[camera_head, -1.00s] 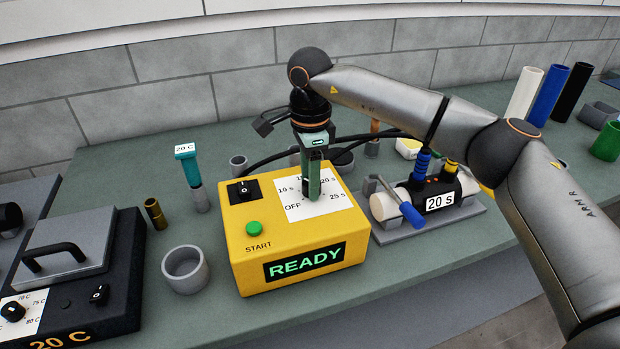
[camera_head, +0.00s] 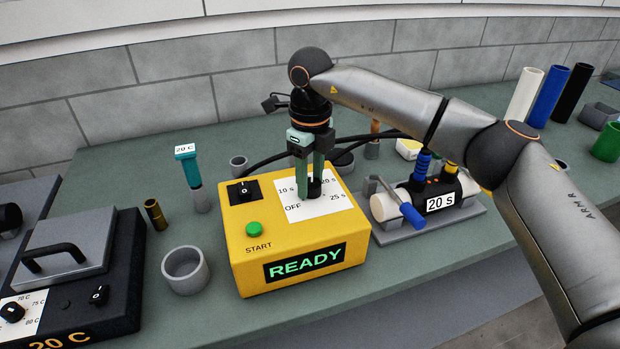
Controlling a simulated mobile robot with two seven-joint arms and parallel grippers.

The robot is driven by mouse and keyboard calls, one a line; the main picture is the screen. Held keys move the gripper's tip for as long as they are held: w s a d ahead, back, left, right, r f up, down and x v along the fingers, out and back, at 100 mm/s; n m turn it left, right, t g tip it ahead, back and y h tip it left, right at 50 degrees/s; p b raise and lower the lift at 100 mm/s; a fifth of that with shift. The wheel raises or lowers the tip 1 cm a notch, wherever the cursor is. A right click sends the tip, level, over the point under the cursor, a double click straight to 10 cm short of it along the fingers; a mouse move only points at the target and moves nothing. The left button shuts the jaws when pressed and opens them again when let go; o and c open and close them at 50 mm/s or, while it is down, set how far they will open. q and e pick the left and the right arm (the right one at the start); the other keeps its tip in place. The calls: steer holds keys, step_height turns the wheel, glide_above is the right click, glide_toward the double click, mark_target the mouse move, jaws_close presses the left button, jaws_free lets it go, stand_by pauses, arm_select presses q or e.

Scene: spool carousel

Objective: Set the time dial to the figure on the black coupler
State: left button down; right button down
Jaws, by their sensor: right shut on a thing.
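The yellow box (camera_head: 247,272) stands mid-bench with a lit READY display (camera_head: 305,262). On its top is a white dial plate (camera_head: 334,207) marked OFF, 10 s, 20 s and 25 s; the mark at the back is hidden by my gripper. My right gripper (camera_head: 309,190) points down and is shut on the black time dial (camera_head: 315,187). The dial's pointer cannot be made out. The black coupler (camera_head: 464,184), right of the box, bears a label (camera_head: 440,202) reading 20 s. It sits around a white pipe in a grey holder. My left gripper is not in view.
A green START button (camera_head: 254,229) and a black switch (camera_head: 242,191) are on the box. A grey cup (camera_head: 186,270) stands to its left. A dark heater with a grey lid (camera_head: 68,247) is at far left. Black cables run behind the box.

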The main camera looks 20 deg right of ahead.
mark_target(311, 182)
steer(key=m, duration=0.3)
steer(key=shift+d+m, duration=0.1)
steer(key=shift+m, duration=2)
steer(key=shift+c, duration=1.9)
jaws_free()
step_height(311, 182, up, 13)
steer(key=shift+f+b, duration=0.2)
steer(key=shift+b, duration=0.2)
